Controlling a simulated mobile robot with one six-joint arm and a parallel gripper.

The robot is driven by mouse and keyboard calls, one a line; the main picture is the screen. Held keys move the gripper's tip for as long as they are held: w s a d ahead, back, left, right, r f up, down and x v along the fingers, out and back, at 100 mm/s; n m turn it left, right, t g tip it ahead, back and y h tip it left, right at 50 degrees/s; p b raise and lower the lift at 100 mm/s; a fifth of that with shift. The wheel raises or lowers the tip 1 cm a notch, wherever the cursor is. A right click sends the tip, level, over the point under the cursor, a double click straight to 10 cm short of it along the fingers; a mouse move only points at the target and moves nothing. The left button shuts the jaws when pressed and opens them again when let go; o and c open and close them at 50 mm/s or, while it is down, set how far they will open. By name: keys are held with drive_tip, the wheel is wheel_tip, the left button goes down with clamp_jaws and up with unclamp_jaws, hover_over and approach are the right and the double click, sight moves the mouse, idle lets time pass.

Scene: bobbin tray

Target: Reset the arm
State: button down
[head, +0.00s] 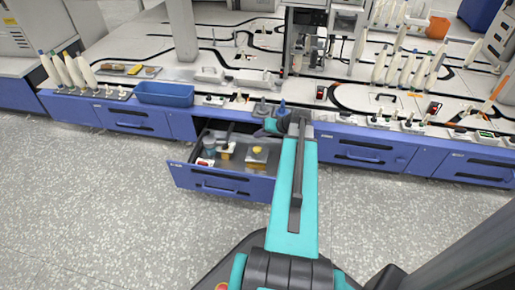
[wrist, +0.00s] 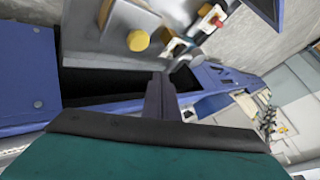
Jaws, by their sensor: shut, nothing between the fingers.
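My arm reaches forward over the floor in the head view, and my gripper (wrist: 160,82) shows in the wrist view with its dark fingers together and nothing between them. In the head view the gripper's end is near the front edge of the bench, at the right of an open blue drawer (head: 222,184); the fingertips are hard to make out there. The drawer also shows in the wrist view, close beyond the fingers, with a yellow round item (wrist: 138,40) in it.
The open drawer juts out over the grey floor (head: 120,220) and holds several small items. A blue tray (head: 164,94) and white cone-shaped bobbins (head: 65,70) stand on the bench. Closed drawers (head: 365,155) line the right. The floor in front is clear.

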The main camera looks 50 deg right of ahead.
idle(0.6)
drive_tip(key=w+a+r+n+g+y+p, duration=0.15)
drive_tip(key=w+a+p, duration=0.3)
drive_tip(key=a, duration=0.45)
drive_tip(key=w+a+r+n+y+p, duration=0.1)
drive_tip(key=w+a+r+y+p, duration=0.15)
drive_tip(key=a+p, duration=0.5)
drive_tip(key=s+a+n+g+p, duration=0.15)
drive_tip(key=a+p, duration=0.35)
drive_tip(key=a, duration=0.5)
drive_tip(key=s+a+n+g+p, duration=0.1)
drive_tip(key=a+n+g+p, duration=0.2)
drive_tip(key=a, duration=0.8)
drive_tip(key=s+a+r+n+g+p, duration=0.1)
drive_tip(key=s+a+g+p, duration=0.4)
drive_tip(key=s+a+p, duration=0.8)
drive_tip(key=s+d+r+g+h+p, duration=0.1)
drive_tip(key=s+d+h, duration=0.1)
drive_tip(key=s, duration=0.5)
drive_tip(key=s+d+r+g+h+p, duration=0.1)
drive_tip(key=s+d+g+h+p, duration=0.1)
drive_tip(key=s, duration=0.5)
drive_tip(key=shift+s+m+g+h, duration=0.3)
drive_tip(key=shift+s+h, duration=0.1)
drive_tip(key=shift+h, duration=0.2)
